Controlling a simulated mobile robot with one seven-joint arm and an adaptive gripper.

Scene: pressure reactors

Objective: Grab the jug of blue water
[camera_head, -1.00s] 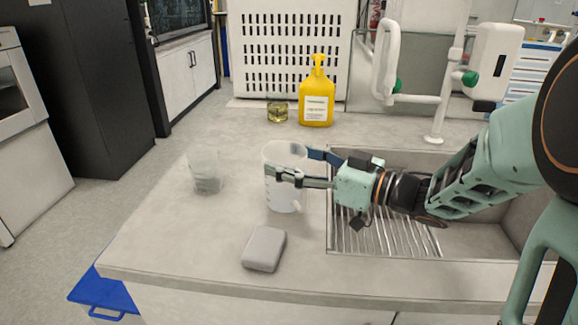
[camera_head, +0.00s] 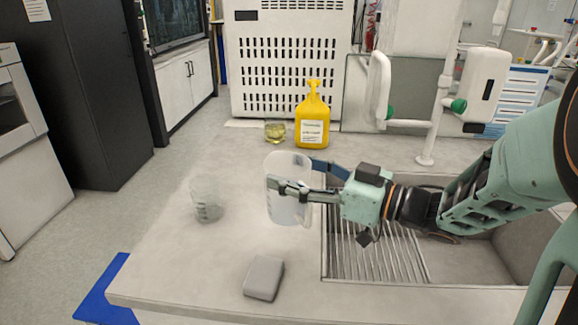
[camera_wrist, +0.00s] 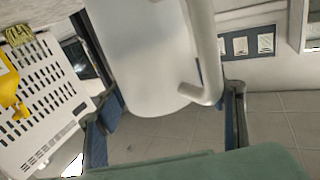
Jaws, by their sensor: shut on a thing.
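A translucent whitish jug (camera_head: 287,209) with a handle is over the counter, left of the sink, and looks upright. My gripper (camera_head: 291,174) reaches it from the right, with a finger on each side of its body, and is shut on it. In the wrist view the jug (camera_wrist: 145,55) is between the two fingers, its handle at its right side. No blue liquid shows in it; its contents are hard to tell. It seems slightly above the counter, but the gap is not clear.
A clear beaker (camera_head: 206,200) stands to the left of the jug. A grey block (camera_head: 264,278) lies in front. The metal sink (camera_head: 470,258) is at the right.

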